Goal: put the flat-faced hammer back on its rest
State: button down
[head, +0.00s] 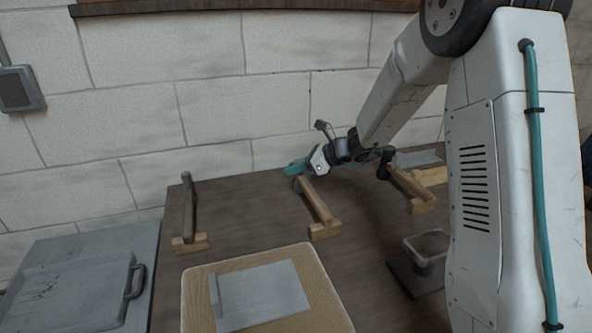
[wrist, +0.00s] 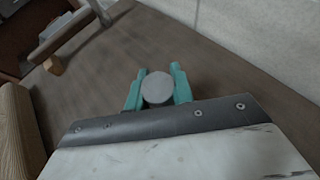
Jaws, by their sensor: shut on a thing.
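My gripper (head: 303,168) is at the far end of the middle hammer, near the back of the bench. In the wrist view its teal fingers (wrist: 157,90) are shut around a round, flat grey face, the flat-faced hammer's head (wrist: 157,87). In the head view the hammer's wooden handle (head: 316,201) runs from my gripper toward the front. Its near end is at a wooden rest block (head: 325,231); I cannot tell whether it touches. My gripper hides most of the head.
Another hammer-like tool (head: 187,205) stands at left by a wooden block (head: 191,243). A dark-headed hammer (head: 385,163) lies at right. In front are a tan board (head: 200,290) with a metal plate, a grey panel (head: 75,285) with a handle, and a small tray (head: 430,246).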

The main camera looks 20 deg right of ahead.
jog(key=shift+f, duration=0.45)
jog(key=c, duration=1.2)
grip_release()
